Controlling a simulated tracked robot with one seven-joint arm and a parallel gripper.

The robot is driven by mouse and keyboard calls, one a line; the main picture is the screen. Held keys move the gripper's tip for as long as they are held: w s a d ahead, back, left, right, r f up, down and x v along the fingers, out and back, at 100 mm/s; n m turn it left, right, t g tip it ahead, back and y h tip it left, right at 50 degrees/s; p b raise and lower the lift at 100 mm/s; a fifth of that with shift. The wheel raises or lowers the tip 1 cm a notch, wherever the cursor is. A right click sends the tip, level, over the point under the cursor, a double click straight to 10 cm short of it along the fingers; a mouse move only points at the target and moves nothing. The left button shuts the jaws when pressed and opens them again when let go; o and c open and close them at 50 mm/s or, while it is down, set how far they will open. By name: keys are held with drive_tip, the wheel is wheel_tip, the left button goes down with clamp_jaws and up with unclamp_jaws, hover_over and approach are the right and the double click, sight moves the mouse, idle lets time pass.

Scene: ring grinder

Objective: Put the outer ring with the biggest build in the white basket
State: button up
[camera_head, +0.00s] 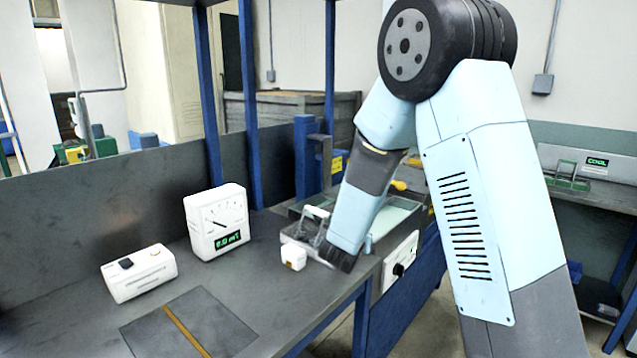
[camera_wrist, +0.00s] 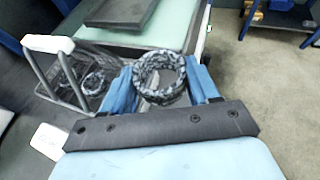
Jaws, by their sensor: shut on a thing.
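My gripper (camera_wrist: 163,88) is shut on a dark mottled ring (camera_wrist: 160,66), held between its two blue fingers in the wrist view. A wire basket with a white handle grip (camera_wrist: 48,44) stands just left of the held ring. Another ring (camera_wrist: 94,82) lies inside this basket. In the head view the basket's white handle (camera_head: 316,212) shows left of my forearm, at the bench's right end. My fingers and the held ring are hidden there behind my wrist. I cannot tell from these views which ring is bigger.
A white gauge box (camera_head: 216,222), a white switch box (camera_head: 138,272) and a small white block (camera_head: 293,257) stand on the grey bench. A grey tray (camera_wrist: 118,12) rests on a pale green surface beyond the gripper. Open floor (camera_wrist: 262,75) is at right.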

drive_tip(key=w+d+f, duration=0.1)
drive_tip(key=w+d, duration=0.1)
drive_tip(key=d, duration=0.4)
drive_tip(key=w+d+f, duration=0.2)
drive_tip(key=w+d, duration=0.1)
drive_tip(key=d, duration=0.3)
drive_tip(key=shift+w+d+f, duration=0.2)
drive_tip(key=shift+w, duration=0.05)
